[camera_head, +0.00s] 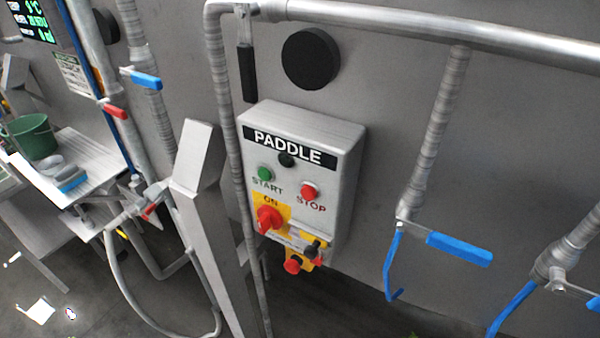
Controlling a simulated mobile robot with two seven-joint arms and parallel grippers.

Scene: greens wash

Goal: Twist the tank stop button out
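A grey control box (345,185) labelled PADDLE is mounted on the grey tank wall. It has a green START button (265,174), a red STOP button (309,191) and a red rotary switch (268,219) on a yellow plate. Below the rotary switch, a red mushroom-shaped button (293,265) sits on a yellow backing at the box's lower edge. A black knob (315,247) is just above and right of it. No button is labelled as the tank stop, and whether the mushroom button is pressed in cannot be told. Neither gripper is in view.
A vertical pipe (222,90) and a broad grey metal post (195,180) stand left of the box. Blue-handled valves (458,248) hang on pipes to the right. A green bucket (35,137) stands on a metal table at far left. The space before the box looks clear.

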